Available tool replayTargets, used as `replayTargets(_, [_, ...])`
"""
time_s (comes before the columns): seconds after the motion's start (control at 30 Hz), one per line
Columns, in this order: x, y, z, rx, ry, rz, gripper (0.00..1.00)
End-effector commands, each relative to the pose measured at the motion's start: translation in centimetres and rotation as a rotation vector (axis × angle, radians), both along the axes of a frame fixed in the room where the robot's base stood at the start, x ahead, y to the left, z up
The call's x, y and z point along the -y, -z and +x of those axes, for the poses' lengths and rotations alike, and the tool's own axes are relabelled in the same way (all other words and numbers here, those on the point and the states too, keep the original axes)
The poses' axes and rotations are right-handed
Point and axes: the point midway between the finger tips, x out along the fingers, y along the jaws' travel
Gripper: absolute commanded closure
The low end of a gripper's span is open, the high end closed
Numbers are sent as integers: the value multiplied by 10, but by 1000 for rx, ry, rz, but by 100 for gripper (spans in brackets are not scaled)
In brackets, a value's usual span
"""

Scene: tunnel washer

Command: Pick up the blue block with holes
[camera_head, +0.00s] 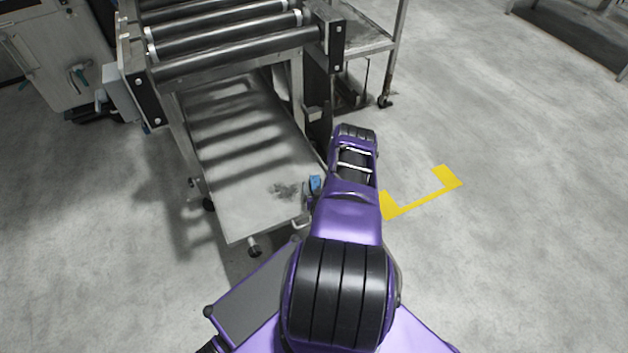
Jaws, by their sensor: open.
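A small blue object (315,183), likely the blue block, shows at the right edge of a low metal shelf (235,205), right beside my purple arm. It is partly hidden by the arm, and it is too small here to make out any holes.
A roller conveyor (235,55) stands above the shelf. A wheeled metal cart (365,45) is behind it to the right. A yellow floor marking (420,202) lies right of my arm. The floor on the right is largely clear.

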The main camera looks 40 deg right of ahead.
Motion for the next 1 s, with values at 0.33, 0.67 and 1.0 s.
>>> replayTargets(0.33, [-1, 2, -2, 0, 1, 0, 20])
replayTargets(0.67, [-1, 1, -2, 0, 1, 0, 79])
replayTargets(1.0, [-1, 1, -2, 1, 1, -1, 100])
